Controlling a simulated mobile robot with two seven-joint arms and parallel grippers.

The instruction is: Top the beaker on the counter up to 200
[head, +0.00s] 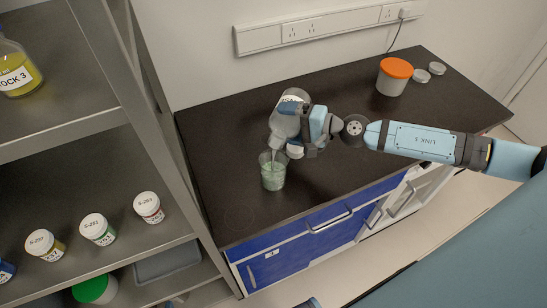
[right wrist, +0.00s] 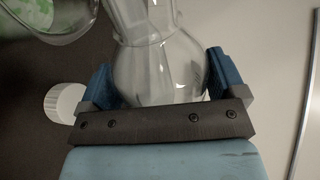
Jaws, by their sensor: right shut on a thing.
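The beaker (head: 272,175) stands upright on the dark counter (head: 235,205) with greenish contents in it; its fill mark is too small to read. Part of the beaker (right wrist: 62,30) also shows at the top left of the right wrist view. My right gripper (head: 304,132) is shut on a clear glass bottle (head: 285,121) with a white label. The bottle is tilted, its neck pointing down to the beaker's rim. The bottle (right wrist: 155,65) sits between the blue fingers in the right wrist view. My left gripper is not in view.
At left, a metal shelf (head: 105,150) holds several labelled jars and a yellow flask (head: 18,72). The counter's left part is clear.

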